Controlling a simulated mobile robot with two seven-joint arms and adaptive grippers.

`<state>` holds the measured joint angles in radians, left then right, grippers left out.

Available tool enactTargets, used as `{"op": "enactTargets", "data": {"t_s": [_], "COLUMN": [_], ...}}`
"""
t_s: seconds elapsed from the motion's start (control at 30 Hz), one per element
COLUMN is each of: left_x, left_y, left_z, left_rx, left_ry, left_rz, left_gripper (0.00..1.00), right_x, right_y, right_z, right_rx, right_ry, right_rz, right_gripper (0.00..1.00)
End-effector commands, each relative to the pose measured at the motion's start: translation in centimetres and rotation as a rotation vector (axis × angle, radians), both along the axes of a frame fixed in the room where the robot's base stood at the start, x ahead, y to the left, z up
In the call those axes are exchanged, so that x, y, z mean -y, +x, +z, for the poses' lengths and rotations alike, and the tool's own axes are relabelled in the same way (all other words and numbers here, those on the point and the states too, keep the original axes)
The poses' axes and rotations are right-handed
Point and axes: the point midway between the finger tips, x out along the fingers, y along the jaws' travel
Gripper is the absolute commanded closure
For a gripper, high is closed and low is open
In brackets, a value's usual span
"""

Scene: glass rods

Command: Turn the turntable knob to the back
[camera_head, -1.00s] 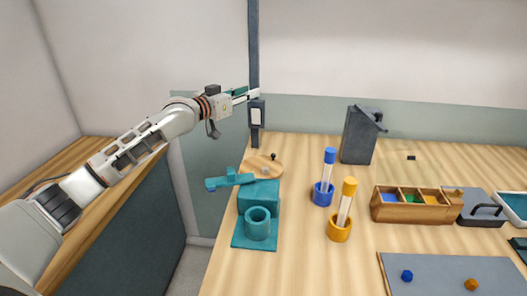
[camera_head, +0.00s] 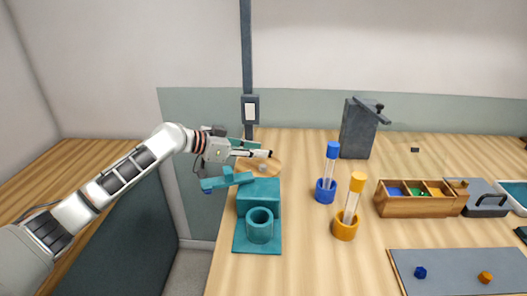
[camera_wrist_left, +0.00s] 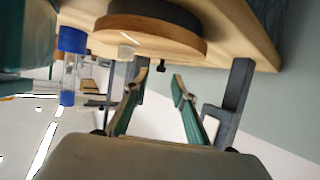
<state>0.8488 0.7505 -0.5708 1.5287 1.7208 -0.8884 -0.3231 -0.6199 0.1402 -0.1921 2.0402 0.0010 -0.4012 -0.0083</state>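The turntable is a round light-wood disc (camera_head: 272,168) at the back left of the table, partly hidden by my left gripper. Its small black knob (camera_head: 270,154) shows at the fingertips of my left gripper (camera_head: 264,150). In the left wrist view the disc (camera_wrist_left: 150,40) hangs at the top, with the knob (camera_wrist_left: 160,68) below its rim. There the left gripper (camera_wrist_left: 160,80) is open, with the knob between or just beyond its two fingertips. I cannot tell whether a finger touches it. My right gripper is not in view.
A teal stand with an arm (camera_head: 228,179) and a cup (camera_head: 260,226) is just in front of the turntable. A blue-capped tube (camera_head: 331,165) and a yellow-capped tube (camera_head: 353,198) stand to the right. A dark post (camera_head: 247,60) rises behind.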

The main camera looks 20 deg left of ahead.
Motion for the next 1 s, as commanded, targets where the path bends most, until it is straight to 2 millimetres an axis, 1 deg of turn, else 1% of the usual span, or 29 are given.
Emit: {"op": "enactTargets", "data": {"t_s": [0.03,0.2,0.57,0.6,0.67,0.87,0.97,1.0], "left_x": [0.6,1.6,1.9,1.9,1.9,1.9,1.8,1.8], "left_y": [0.5,1.6,2.0,2.0,2.0,2.0,2.0,1.9], "left_z": [-0.3,-1.0,-1.1,-1.1,-1.1,-1.1,-0.7,-0.5], "left_rx": [-0.001,-0.001,0.0,0.0,0.0,0.0,0.002,0.003], "left_ry": [-0.003,-0.001,0.0,0.0,0.0,0.0,0.001,0.001], "left_rz": [-0.001,0.001,0.001,0.001,0.001,0.002,0.019,0.03], "left_gripper": [0.74,0.74,0.74,0.84,1.0,1.0,1.0,1.0], "right_x": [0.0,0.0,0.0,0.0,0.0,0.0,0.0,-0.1], "right_y": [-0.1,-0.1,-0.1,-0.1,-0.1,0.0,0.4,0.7], "right_z": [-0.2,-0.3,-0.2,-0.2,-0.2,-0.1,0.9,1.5], "right_rx": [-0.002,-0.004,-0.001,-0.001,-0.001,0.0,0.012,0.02], "right_ry": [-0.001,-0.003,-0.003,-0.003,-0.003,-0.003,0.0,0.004], "right_rz": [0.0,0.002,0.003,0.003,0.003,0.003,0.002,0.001], "right_gripper": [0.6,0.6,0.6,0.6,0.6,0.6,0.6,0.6]}}
